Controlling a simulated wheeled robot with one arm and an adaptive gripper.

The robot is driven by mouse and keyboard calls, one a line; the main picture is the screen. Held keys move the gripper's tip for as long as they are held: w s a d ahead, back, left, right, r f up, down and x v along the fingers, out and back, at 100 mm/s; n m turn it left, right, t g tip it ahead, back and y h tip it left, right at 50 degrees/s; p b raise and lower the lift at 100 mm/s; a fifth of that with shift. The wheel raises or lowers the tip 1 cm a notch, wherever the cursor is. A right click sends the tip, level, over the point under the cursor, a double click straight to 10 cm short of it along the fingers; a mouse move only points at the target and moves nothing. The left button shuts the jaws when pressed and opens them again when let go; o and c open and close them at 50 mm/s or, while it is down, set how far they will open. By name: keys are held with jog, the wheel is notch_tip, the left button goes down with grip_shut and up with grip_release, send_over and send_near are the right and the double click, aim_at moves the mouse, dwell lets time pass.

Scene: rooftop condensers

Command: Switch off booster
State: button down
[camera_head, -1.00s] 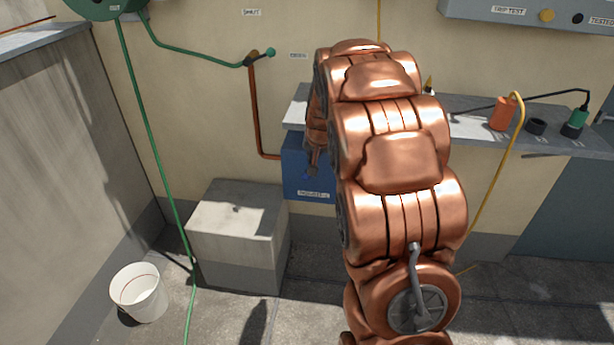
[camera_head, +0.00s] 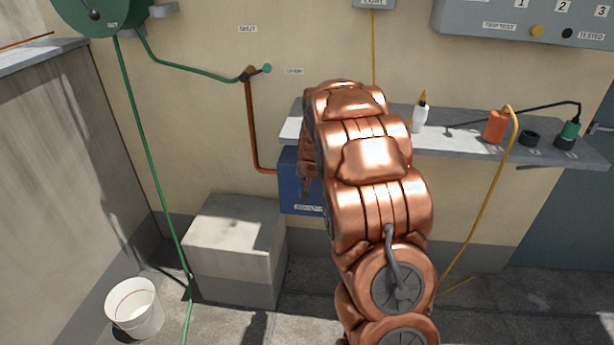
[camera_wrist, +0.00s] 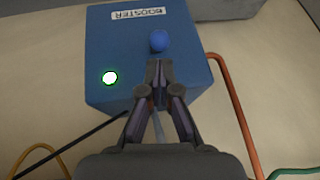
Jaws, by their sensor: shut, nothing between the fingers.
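The booster is a blue box (camera_wrist: 110,40) with a "BOOSTER" label, upside down in the wrist view. Its round lamp (camera_wrist: 110,78) glows green, and a blue knob or lever (camera_wrist: 159,41) sits on the same face. My gripper (camera_wrist: 159,66) is shut and empty, its fingertips close below the blue knob in the picture; I cannot tell whether they touch it. In the head view the booster (camera_head: 290,185) is on the wall below the shelf, largely hidden behind my arm.
A copper pipe (camera_head: 251,130) runs to the box. A grey shelf (camera_head: 462,145) holds a white bottle (camera_head: 420,117), an orange object (camera_head: 496,127) and a green-topped item (camera_head: 569,134). A concrete block (camera_head: 232,245), bucket (camera_head: 134,308) and green hose (camera_head: 150,180) are at left.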

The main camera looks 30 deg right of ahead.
aim_at(303, 188)
jog(key=shift+x, duration=2.95)
